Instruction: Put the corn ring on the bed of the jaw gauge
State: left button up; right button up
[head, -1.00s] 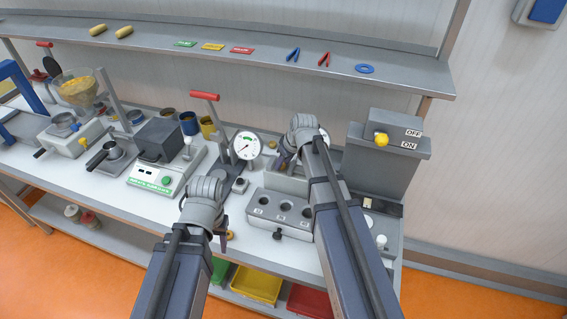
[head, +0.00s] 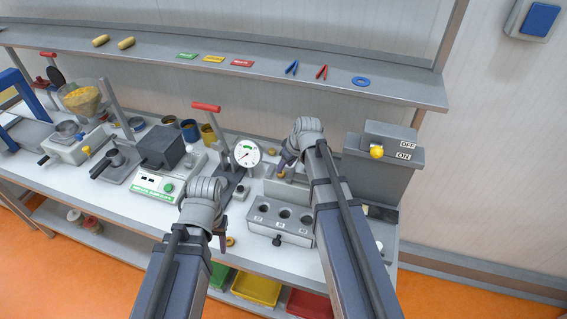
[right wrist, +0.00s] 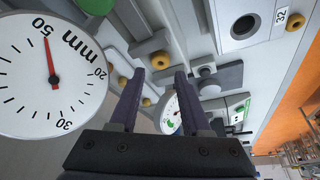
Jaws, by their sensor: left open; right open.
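Small yellow-orange rings are in view; I cannot tell which is the corn ring. In the head view one ring (head: 280,174) lies just below my right gripper (head: 283,163), and another (head: 230,241) lies beside my left gripper (head: 222,238). In the right wrist view one ring (right wrist: 160,60) shows beyond and between the open, empty fingers (right wrist: 157,82). A large dial marked mm (right wrist: 50,75), seemingly the jaw gauge's, fills that view's left side; its bed is not clear. My right arm hides part of this area in the head view. The left fingers are partly hidden.
A block with three holes (head: 261,228) stands at the bench front, between my arms. A dial gauge (head: 246,154) and a red-handled press (head: 206,107) stand behind my left gripper. A grey switch box (head: 385,165) stands at right.

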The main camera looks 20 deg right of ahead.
jog(key=p+v, duration=0.6)
jog(key=v, duration=0.2)
jog(key=s+a+f+m+g+h, duration=0.1)
jog(key=s+a+g+h, duration=0.2)
jog(key=s+a, duration=1.2)
jog(key=s+g, duration=0.1)
jog(key=s, duration=0.3)
jog(key=shift+s+a+f, duration=0.2)
jog(key=shift+a+f, duration=0.15)
jog(key=shift+a, duration=0.05)
